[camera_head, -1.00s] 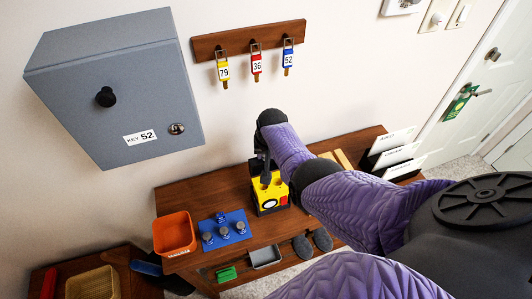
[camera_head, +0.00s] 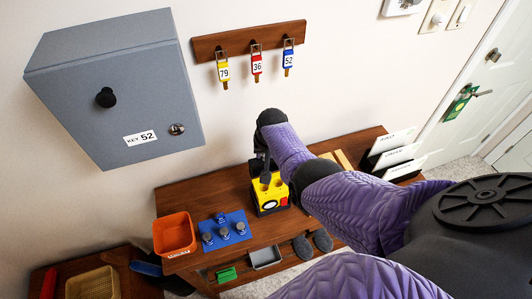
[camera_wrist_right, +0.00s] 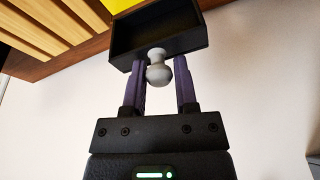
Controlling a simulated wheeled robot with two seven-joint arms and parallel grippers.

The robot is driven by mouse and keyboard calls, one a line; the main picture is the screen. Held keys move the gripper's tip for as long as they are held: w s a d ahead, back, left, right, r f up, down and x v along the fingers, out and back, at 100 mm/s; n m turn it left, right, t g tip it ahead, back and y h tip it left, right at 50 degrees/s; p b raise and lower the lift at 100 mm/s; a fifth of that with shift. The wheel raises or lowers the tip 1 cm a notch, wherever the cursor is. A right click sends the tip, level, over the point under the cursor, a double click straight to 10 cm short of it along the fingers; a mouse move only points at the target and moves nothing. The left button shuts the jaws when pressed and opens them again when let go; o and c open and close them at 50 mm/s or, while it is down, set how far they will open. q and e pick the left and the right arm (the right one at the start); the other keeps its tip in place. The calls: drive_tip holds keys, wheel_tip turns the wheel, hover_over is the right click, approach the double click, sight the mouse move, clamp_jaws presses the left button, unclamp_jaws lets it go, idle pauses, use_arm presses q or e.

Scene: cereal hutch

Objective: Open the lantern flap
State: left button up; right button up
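In the head view the yellow and black lantern (camera_head: 272,190) stands on the wooden shelf, with a pale round lens and a red patch on its front. My right gripper (camera_head: 259,166) reaches down at its back left. In the right wrist view a black open box-like part (camera_wrist_right: 165,33), which may be the flap, has a round grey knob (camera_wrist_right: 158,74). The purple fingers of my right gripper (camera_wrist_right: 160,82) are on either side of this knob. I cannot tell whether they touch it. My left gripper is not in view.
A blue board with grey knobs (camera_head: 240,218) and an orange bin (camera_head: 174,233) stand left of the lantern. A grey key cabinet (camera_head: 115,95) and a key rack (camera_head: 210,45) hang above.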

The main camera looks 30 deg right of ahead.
drive_tip(key=o, duration=0.4)
drive_tip(key=shift+w, duration=0.1)
drive_tip(key=p+v, duration=0.6)
drive_tip(key=v, duration=0.4)
drive_tip(key=shift+a+p, duration=0.1)
drive_tip(key=shift+p, duration=0.25)
